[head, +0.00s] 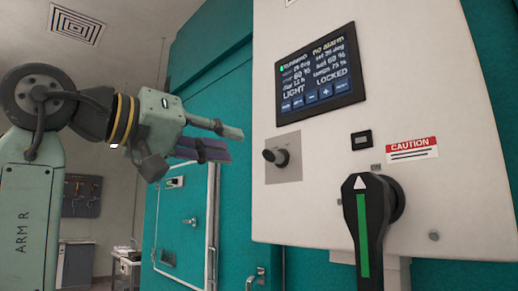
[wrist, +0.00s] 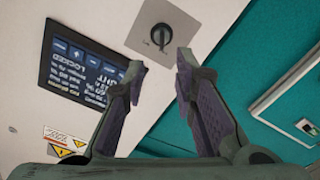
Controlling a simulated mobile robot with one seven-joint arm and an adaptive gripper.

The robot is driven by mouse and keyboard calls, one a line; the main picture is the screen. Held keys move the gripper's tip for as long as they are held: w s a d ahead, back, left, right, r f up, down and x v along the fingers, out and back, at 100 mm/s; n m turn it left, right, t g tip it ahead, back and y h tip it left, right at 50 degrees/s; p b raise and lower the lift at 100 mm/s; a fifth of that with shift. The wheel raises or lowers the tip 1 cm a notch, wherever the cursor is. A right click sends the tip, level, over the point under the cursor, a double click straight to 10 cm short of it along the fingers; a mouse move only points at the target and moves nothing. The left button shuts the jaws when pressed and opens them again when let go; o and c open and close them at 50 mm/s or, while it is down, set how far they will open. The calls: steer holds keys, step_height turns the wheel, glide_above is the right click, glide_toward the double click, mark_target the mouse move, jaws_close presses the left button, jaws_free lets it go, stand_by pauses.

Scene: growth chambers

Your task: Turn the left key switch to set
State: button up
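The left key switch (head: 275,156) is a small black knob on a square grey plate on the front of a white control box. The fingers appear apart from the knob.
A screen (head: 320,78) reading "LOCKED" is above the switch. A large black handle with a green stripe (head: 362,235) juts out at the lower right, below a caution label (head: 411,148). A teal chamber wall (head: 235,90) with a white-framed door is behind my gripper.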

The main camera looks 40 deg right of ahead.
mark_target(267, 153)
steer(key=d+p, duration=0.1)
steer(key=d, duration=0.2)
steer(key=d+p, duration=0.1)
steer(key=d, duration=0.3)
steer(key=w+d+p, duration=0.1)
steer(key=d, duration=0.2)
steer(key=shift+d, duration=0.2)
steer(key=shift+c, duration=0.6)
jaws_close()
